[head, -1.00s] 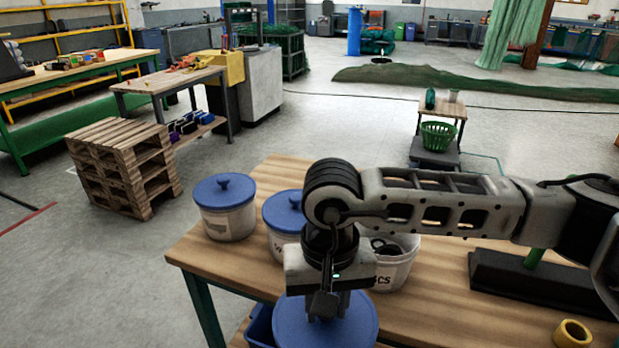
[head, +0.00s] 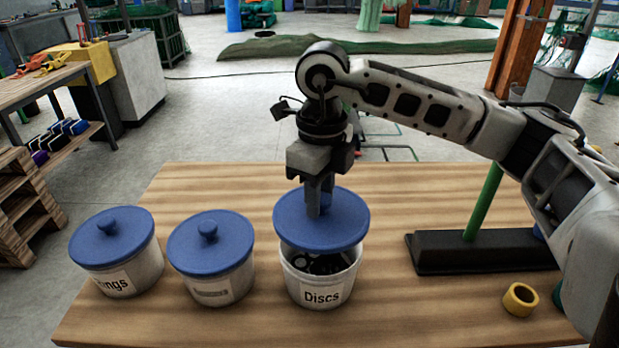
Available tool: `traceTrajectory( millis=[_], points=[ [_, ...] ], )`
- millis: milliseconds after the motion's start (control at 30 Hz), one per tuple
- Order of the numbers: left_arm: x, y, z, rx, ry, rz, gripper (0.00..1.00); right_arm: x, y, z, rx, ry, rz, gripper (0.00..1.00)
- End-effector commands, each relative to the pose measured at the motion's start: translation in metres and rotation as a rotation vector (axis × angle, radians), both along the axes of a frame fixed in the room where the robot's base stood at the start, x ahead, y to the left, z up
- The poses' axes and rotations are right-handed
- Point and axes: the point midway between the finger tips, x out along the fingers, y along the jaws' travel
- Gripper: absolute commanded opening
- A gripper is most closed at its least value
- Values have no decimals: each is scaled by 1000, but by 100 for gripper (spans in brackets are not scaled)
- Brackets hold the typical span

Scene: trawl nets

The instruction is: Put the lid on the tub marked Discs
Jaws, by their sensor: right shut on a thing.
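The white tub marked Discs (head: 319,296) stands upright on the wooden table, with dark round pieces showing inside. My right gripper (head: 319,209) points down and is shut on the knob of a blue lid (head: 321,232). The lid hangs just above the tub, its front edge apart from the rim. The lid looks roughly level and covers the back of the tub's mouth from view. The gripper hides most of the knob. My left gripper is not in view.
Two tubs with blue lids on stand to the left: one with a partly seen label ending in "ngs" (head: 117,281) and one with an unreadable label (head: 211,291). A black stand with a green post (head: 484,205) and a yellow ring (head: 520,299) are at right.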

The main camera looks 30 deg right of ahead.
Motion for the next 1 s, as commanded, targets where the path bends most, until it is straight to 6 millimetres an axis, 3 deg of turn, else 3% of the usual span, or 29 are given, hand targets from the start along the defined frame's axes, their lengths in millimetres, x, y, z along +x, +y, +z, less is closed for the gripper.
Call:
traceTrajectory(
  millis=[267,800,1000],
  points=[
    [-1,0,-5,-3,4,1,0,-1,-6,-4,-1,0,-93,8],
    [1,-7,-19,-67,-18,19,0,-1,-6,-53,-1,0,-89,8],
    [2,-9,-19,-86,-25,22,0,-1,-6,-62,-1,-1,-88,8]
  ],
)
